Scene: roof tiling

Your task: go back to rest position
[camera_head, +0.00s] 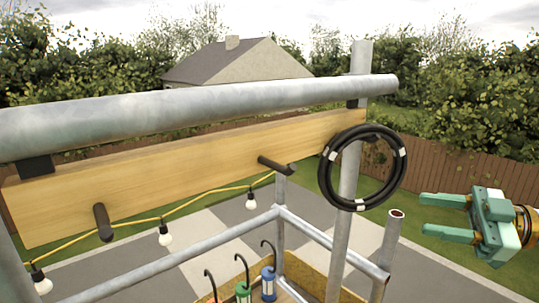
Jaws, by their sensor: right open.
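My right gripper (423,215) is at the right of the head view, its two green fingers pointing left and spread apart with nothing between them. It is to the right of and below a black cable coil (326,176), clear of it. The coil has pale bands and hangs at the right end of a wooden board (190,175), in front of an upright metal pole. What holds the coil is mostly hidden. My left gripper is not in view.
A string of bulbs (165,238) hangs below. Hooked lanterns (268,283) stand at bottom centre. A short pipe (388,250) rises left of my gripper.

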